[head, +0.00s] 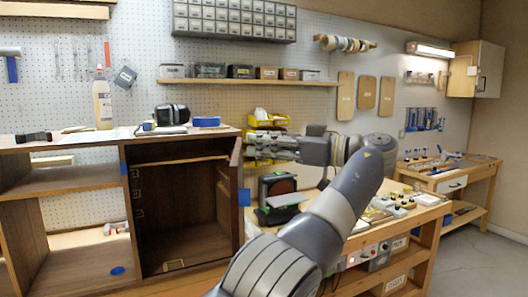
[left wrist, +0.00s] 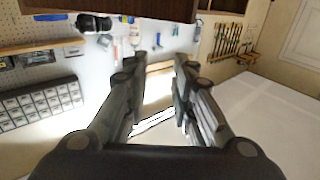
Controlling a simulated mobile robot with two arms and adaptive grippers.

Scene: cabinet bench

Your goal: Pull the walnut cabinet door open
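The walnut cabinet (head: 180,160) stands at the left in the head view, and its right compartment is open to view, dark and mostly empty. The walnut door (head: 236,178) stands swung out at the right side of this compartment, seen nearly edge-on. My left gripper (head: 262,147) is just right of the door's upper part, fingers pointing left toward it; whether they touch it I cannot tell. In the left wrist view my left gripper (left wrist: 158,72) has its fingers apart with nothing between them. Dark wood (left wrist: 160,8) shows beyond the fingertips. My right gripper is not in view.
A glue bottle (head: 102,100), dark headphones (head: 172,114) and blue tape (head: 206,122) are on the cabinet top. A workbench (head: 425,225) with small parts stands right of the door. Yellow bins (head: 268,120) are behind my gripper. Open floor (head: 490,250) shows at far right.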

